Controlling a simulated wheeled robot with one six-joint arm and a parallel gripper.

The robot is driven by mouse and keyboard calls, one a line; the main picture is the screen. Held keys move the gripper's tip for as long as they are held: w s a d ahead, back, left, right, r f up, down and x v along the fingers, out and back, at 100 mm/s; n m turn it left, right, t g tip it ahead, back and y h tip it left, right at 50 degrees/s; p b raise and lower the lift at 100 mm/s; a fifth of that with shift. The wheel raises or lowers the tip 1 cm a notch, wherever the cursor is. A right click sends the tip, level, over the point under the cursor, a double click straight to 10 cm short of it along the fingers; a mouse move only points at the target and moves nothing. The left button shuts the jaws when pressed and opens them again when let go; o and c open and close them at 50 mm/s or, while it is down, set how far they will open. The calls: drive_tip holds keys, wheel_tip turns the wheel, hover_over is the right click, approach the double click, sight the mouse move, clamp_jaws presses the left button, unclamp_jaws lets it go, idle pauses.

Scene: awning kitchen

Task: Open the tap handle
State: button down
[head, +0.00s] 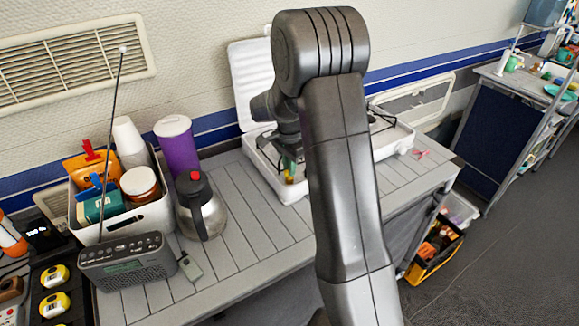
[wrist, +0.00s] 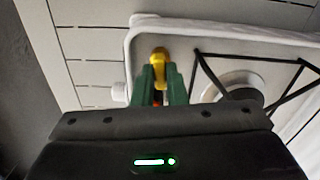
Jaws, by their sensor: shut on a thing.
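The yellow tap handle (wrist: 159,54) sits at the edge of a white open case (wrist: 131,46) in the wrist view. My gripper (wrist: 160,74), with green fingers, is closed around the near part of the handle. A little red or orange shows between the fingers. In the head view a bit of yellow (head: 290,179) shows by the green fingers of my gripper (head: 288,165) at the front of the white case (head: 262,166). My arm hides much of the case there.
In the wrist view a black wire rack (wrist: 203,68) and a round burner (wrist: 232,86) stand right of my fingers. The case's lid (head: 250,80) stands open behind.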

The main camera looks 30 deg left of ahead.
drive_tip(key=n, duration=0.4)
drive_tip(key=shift+b, duration=0.3)
drive_tip(key=n, duration=0.8)
drive_tip(key=shift+b, duration=0.3)
drive_tip(key=shift+n, duration=2.1)
drive_tip(key=c, duration=1.5)
unclamp_jaws()
drive_tip(key=shift+o, duration=0.2)
drive_tip(key=shift+r, duration=0.1)
